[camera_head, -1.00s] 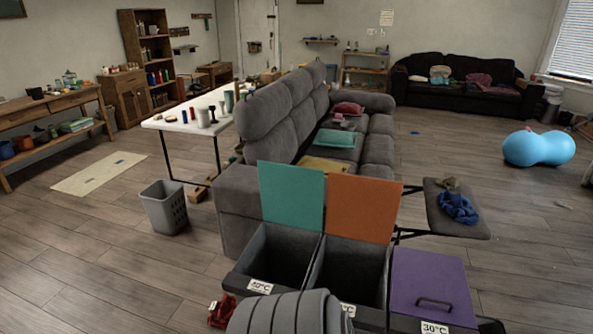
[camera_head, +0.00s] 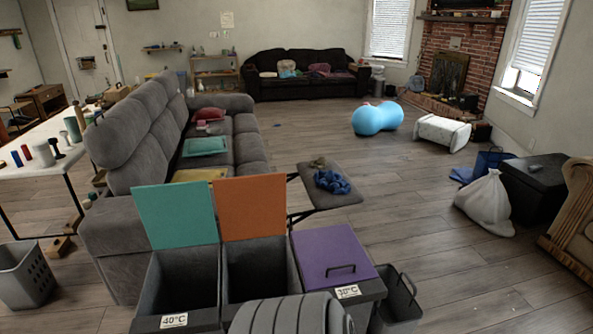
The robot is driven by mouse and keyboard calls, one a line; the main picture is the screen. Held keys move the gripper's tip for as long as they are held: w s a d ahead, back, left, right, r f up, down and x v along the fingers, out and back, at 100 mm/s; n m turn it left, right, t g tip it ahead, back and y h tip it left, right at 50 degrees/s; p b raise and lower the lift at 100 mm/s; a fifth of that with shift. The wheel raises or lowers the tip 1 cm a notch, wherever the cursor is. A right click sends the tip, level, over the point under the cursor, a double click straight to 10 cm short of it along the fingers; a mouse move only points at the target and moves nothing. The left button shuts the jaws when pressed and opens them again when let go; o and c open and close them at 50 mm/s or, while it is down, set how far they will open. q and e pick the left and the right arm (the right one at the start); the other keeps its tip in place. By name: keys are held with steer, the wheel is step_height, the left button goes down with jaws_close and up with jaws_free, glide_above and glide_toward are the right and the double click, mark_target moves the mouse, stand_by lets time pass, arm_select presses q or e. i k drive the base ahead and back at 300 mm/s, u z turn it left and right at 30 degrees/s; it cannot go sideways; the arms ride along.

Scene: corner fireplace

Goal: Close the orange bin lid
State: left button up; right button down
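The orange bin lid (camera_head: 251,207) stands upright, open, at the back of the middle compartment of a dark grey three-part laundry bin (camera_head: 203,318). The middle compartment's dark inside shows below it. The teal lid (camera_head: 175,214) on its left also stands open, and the purple lid (camera_head: 332,254) on its right lies shut with a dark handle on top. A grey ribbed rounded part, which I take to be mine, covers the lower front of the middle compartment. Neither of my grippers shows in this view.
A grey sofa (camera_head: 112,228) stands right behind the bin on the left. An ironing board (camera_head: 345,196) with blue cloth is behind it on the right. A grey basket (camera_head: 21,276) is at far left. A white sack (camera_head: 487,206) and black box (camera_head: 537,189) stand right. Floor between is clear.

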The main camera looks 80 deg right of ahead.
mark_target(250, 206)
steer(key=z, duration=1.95)
steer(key=i, duration=1)
